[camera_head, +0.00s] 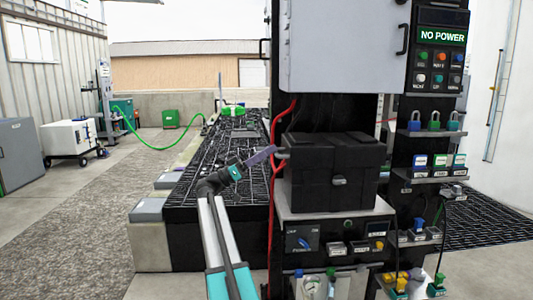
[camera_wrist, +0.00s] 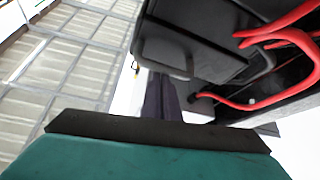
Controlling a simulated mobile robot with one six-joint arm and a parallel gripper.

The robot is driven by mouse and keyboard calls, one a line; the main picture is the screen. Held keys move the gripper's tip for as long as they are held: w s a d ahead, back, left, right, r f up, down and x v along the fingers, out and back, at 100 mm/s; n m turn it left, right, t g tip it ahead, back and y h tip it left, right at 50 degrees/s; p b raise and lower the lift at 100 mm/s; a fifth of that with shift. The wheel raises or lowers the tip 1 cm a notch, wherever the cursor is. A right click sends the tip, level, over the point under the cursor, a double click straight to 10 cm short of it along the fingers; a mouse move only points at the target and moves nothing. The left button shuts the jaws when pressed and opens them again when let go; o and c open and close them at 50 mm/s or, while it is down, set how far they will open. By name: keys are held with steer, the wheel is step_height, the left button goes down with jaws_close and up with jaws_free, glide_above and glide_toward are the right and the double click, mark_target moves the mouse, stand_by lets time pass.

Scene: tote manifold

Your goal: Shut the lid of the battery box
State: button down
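The black battery box (camera_head: 333,190) sits on a grey cabinet, right of centre in the head view. Its blocky black lid (camera_head: 335,145) appears to lie over the top; I cannot tell whether it is fully seated. A small grey latch (camera_head: 340,181) shows on the front. My gripper (camera_head: 263,156) is at the box's left side, its purple fingers pointing toward a small grey part there. In the wrist view, the fingers (camera_wrist: 161,100) look together with nothing between them, beside a black casing (camera_wrist: 195,45). Whether they touch it is unclear.
A red cable (camera_head: 278,130) runs down left of the box; red cables (camera_wrist: 285,38) also show in the wrist view. A grey cabinet door (camera_head: 340,45) hangs above.

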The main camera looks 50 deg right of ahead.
step_height(320, 180, up, 4)
steer(key=p, duration=0.1)
steer(key=w+v, duration=0.1)
steer(key=v, duration=0.9)
steer(key=shift+w+p, duration=0.15)
steer(key=shift+p, duration=0.25)
steer(key=shift+d, duration=0.15)
